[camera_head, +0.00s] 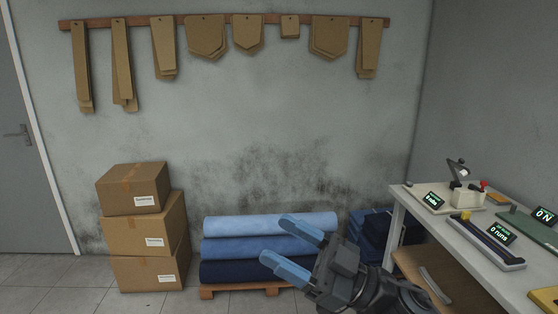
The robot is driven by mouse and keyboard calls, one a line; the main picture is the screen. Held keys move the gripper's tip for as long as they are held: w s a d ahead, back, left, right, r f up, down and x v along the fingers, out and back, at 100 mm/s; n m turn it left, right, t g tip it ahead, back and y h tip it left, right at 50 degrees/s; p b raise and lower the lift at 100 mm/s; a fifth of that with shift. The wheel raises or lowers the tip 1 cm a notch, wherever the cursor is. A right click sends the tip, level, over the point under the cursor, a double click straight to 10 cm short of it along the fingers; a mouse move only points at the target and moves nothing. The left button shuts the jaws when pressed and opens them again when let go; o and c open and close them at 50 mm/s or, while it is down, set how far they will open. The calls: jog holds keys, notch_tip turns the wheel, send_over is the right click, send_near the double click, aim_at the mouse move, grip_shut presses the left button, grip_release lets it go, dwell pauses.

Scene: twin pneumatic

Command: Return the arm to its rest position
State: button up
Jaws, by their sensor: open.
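My gripper (292,249) shows at the bottom centre of the head view. Its two blue fingers are spread apart with nothing between them, and they point up and to the left. It appears in front of the stacked fabric rolls (262,224) and to the left of the white table (450,238). The gripper touches nothing that I can see. The rest of my arm runs out of the picture at the bottom.
The white table at right carries a lamp device (462,185), a dark bar device (487,242) and a green board (530,226). Stacked cardboard boxes (146,230) stand at left. Patterns hang from a wall rail (220,19). A grey door (20,140) is far left.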

jog(key=s+r+m+t, duration=0.2)
jog(key=s+m+t, duration=0.2)
jog(key=m+t, duration=0.3)
jog(key=s+d+f+m+h, duration=0.3)
jog(key=s+d+f+h, duration=0.2)
jog(key=s, duration=0.7)
jog(key=s+d+f+m+t+h, duration=0.1)
jog(key=s+d+f+m+h, duration=0.3)
jog(key=s+d+h, duration=0.4)
jog(key=s+d+f+m+h, duration=0.4)
jog(key=s+h, duration=0.5)
jog(key=s, duration=0.7)
jog(key=d+f, duration=0.2)
jog(key=d, duration=0.1)
jog(key=shift+s, duration=0.35)
